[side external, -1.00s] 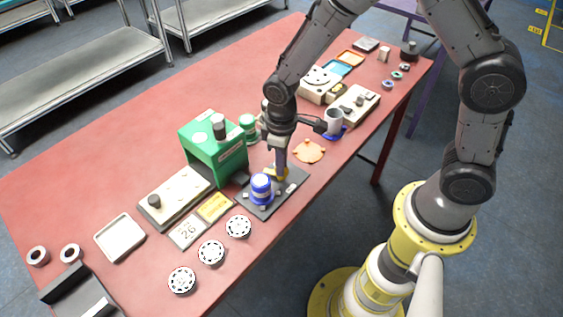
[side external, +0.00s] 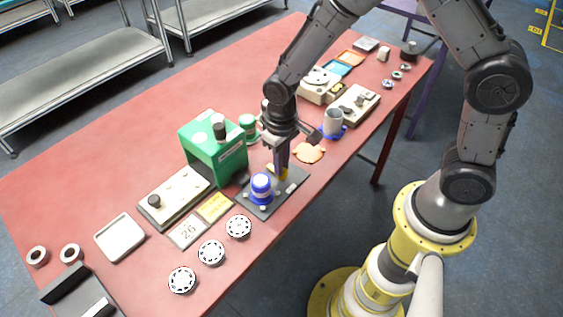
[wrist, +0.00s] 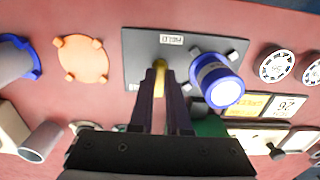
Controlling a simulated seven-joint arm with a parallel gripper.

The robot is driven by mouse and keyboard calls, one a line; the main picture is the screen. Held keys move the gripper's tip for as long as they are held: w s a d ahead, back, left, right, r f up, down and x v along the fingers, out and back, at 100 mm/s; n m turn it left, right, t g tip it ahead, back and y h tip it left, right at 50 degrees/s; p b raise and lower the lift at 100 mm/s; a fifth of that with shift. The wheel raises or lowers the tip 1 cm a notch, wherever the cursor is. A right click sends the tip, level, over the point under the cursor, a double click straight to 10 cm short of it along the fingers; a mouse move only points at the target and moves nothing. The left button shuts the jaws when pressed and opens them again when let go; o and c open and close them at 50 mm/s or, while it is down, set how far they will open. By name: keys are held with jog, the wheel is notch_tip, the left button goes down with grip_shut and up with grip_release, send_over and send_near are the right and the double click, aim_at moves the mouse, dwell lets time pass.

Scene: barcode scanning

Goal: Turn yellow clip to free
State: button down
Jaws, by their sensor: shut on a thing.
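The yellow clip (wrist: 159,76) stands on a dark plate (wrist: 140,45) and is mostly covered by my fingers. It also shows as a small yellow patch in the side view (side external: 284,172). My gripper (wrist: 160,95) points down at the clip and is shut on it. A blue and white cylinder (side external: 262,187) stands on the same plate (side external: 297,181), beside the clip. A white label (wrist: 171,39) at the plate's edge appears to read HELD, upside down in the wrist view. Another label by my fingers is partly hidden.
A green box-shaped machine (side external: 215,150) stands close behind the plate. Several white slotted discs (side external: 239,226) and cards (side external: 188,232) lie to the left.

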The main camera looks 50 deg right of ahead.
jog(key=shift+r, duration=0.1)
jog(key=c, duration=0.9)
grip_release()
notch_tip(320, 180, up, 14)
jog(key=shift+f, duration=0.15)
jog(key=shift+d, duration=0.1)
jog(key=s+d+r+m+t, duration=0.1)
jog(key=s+d+r+t, duration=0.4)
jog(key=r, duration=0.6)
jog(key=shift+n+t, duration=0.3)
jog(key=shift+n, duration=0.3)
jog(key=s+d, duration=0.1)
jog(key=s, duration=0.3)
jog(key=s+d+f, duration=0.1)
jog(key=s, duration=0.3)
jog(key=s+d, duration=0.1)
jog(key=s, duration=0.4)
jog(key=shift+d+f, duration=0.35)
jog(key=shift+d, duration=0.05)
